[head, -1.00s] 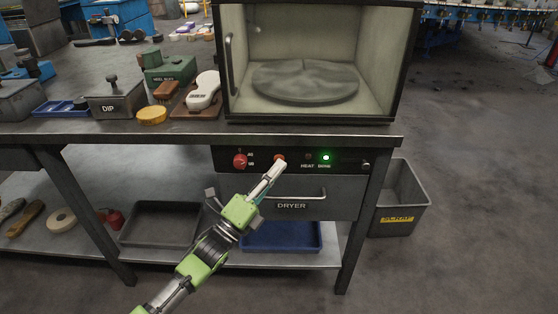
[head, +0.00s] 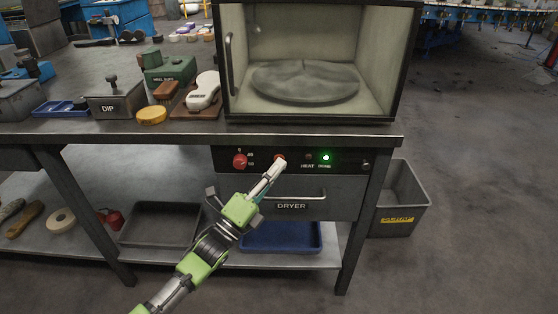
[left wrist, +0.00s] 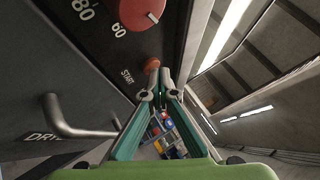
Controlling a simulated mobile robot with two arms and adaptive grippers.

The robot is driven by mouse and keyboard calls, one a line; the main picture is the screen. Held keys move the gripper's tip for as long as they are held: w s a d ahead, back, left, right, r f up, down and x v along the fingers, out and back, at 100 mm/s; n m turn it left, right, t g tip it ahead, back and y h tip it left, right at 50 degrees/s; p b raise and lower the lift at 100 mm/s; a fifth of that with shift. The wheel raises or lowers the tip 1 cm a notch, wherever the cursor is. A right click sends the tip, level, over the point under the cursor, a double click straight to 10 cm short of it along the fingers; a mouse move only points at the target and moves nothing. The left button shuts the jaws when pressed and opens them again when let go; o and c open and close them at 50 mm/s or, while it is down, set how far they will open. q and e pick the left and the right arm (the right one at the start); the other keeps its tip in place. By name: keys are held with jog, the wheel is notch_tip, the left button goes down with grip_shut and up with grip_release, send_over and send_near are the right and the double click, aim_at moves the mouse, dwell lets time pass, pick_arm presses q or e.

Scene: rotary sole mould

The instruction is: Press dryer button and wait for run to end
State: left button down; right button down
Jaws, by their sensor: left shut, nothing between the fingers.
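The dryer's control panel (head: 345,160) is set under the table edge, above a drawer front marked DRYER (head: 291,206). The red START button (left wrist: 152,64) shows at the fingertips in the left wrist view, and in the head view (head: 280,157). My left gripper (head: 275,168) is shut and empty, its tips at or just below the button; I cannot tell whether they touch it. The green DONE light (head: 326,157) is lit and the HEAT light (head: 308,157) is dark. A red dial (head: 240,161) sits left of the button. My right gripper is not in view.
The dryer chamber (head: 385,70) above holds a round grey plate (head: 305,82). A drawer handle (head: 297,196) sticks out below the panel. A blue tray (head: 282,237) lies on the lower shelf. A grey bin (head: 402,205) stands right of the table.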

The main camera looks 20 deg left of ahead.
pick_arm(q)
jog(key=shift+w, duration=0.15)
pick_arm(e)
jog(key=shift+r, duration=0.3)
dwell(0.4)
pick_arm(q)
jog(key=shift+s, duration=0.45)
jog(key=shift+s+d+p, duration=0.15)
jog(key=shift+s+p, duration=0.2)
jog(key=shift+p, duration=0.1)
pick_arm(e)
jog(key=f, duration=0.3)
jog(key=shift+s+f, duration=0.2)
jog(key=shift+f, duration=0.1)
